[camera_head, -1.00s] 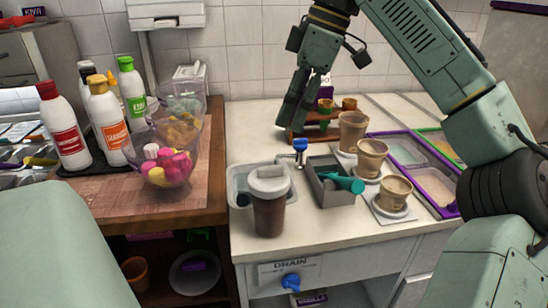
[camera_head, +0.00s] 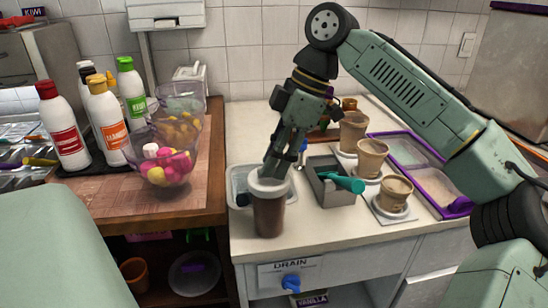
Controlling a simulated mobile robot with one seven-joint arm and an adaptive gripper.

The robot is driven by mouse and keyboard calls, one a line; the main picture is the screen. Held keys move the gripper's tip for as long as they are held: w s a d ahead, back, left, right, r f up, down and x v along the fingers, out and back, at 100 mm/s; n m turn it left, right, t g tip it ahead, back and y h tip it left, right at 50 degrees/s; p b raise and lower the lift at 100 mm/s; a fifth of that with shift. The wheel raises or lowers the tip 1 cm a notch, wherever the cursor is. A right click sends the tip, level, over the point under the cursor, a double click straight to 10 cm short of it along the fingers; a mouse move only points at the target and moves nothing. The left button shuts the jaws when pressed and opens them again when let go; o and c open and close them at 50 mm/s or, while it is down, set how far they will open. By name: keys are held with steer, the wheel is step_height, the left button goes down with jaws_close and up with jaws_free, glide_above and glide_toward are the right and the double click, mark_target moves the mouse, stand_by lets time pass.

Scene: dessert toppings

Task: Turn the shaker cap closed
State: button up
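The shaker (camera_head: 269,217) is a brown cup standing upright on the white counter, near its front edge. Its pale grey cap (camera_head: 268,187) sits on top. My gripper (camera_head: 271,168) points down at the cap from above and behind, with its fingertips overlapping the cap's top in this view. I cannot tell whether the fingers touch the cap or how far apart they are. The top of the cap is partly hidden by the fingers.
A sink basin (camera_head: 237,187) lies behind the shaker. A grey box (camera_head: 331,192) with a teal tool (camera_head: 343,182) stands to the right, beside several tan cups. A clear bowl (camera_head: 187,160) of colourful balls and several bottles stand on the wooden counter at left.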

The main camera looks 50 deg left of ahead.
steer(key=shift+f, duration=0.2)
jaws_close()
stand_by(0.3)
